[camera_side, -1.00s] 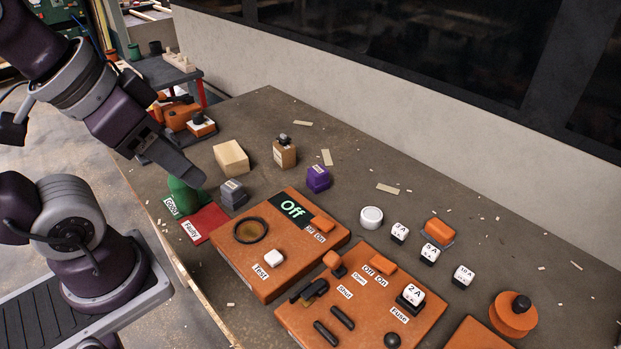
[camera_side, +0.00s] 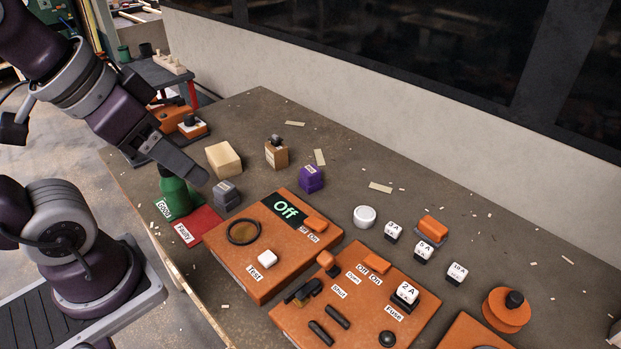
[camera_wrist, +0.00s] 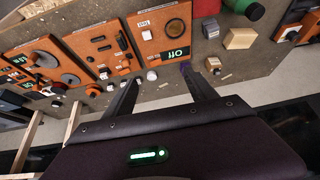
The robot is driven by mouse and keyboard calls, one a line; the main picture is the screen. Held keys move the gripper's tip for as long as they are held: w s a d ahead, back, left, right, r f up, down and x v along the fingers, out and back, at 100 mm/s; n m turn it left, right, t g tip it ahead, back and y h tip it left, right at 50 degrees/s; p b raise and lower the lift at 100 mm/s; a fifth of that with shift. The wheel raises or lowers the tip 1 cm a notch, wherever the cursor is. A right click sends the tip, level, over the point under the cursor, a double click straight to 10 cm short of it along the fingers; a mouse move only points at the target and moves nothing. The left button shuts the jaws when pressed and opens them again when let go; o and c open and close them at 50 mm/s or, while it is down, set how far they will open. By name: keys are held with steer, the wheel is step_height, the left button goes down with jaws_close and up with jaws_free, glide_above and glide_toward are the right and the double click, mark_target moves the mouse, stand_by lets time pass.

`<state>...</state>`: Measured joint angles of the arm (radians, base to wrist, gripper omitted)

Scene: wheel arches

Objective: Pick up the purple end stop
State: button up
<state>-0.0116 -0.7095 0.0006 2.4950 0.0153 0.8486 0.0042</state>
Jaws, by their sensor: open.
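The purple end stop (camera_side: 311,179) is a small purple block with a pale label on top. It stands on the bench behind the orange "Off" test box, apart from its neighbours. In the wrist view it shows as a small purple patch (camera_wrist: 185,66), partly hidden by a gripper finger. My gripper (camera_wrist: 163,88) is open with nothing between its two dark fingers. In the side view my gripper (camera_side: 200,178) hangs above the bench, to the left of the end stop and near the grey block.
A grey block (camera_side: 226,195), a tan block (camera_side: 223,159) and a brown block (camera_side: 277,153) stand around the end stop. A green item (camera_side: 175,193) sits on the "Good" mat, beside the red "Faulty" mat (camera_side: 198,225). Bare bench (camera_side: 345,200) lies right of the end stop.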

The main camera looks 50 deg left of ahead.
steer(key=w+a+f+t+y, duration=0.15)
steer(key=w+a, duration=0.25)
steer(key=w, duration=0.8)
steer(key=m+t+h, duration=0.2)
steer(key=m+t, duration=0.1)
steer(key=t, duration=0.1)
glide_above(306, 172)
steer(key=s, duration=0.4)
step_height(306, 172, down, 20)
steer(key=shift+n+t+h, duration=0.6)
steer(key=shift+t+h, duration=0.25)
steer(key=f, duration=0.2)
steer(key=s+f, duration=0.1)
steer(key=f, duration=0.2)
steer(key=shift+s+a, duration=0.1)
steer(key=shift+a, duration=0.05)
steer(key=shift+f, duration=0.2)
steer(key=x, duration=0.4)
steer(key=a+r+x, duration=0.1)
steer(key=x, duration=0.1)
steer(key=shift+w+d+f, duration=0.1)
steer(key=shift+w+d, duration=0.15)
steer(key=shift+w, duration=0.45)
jaws_close()
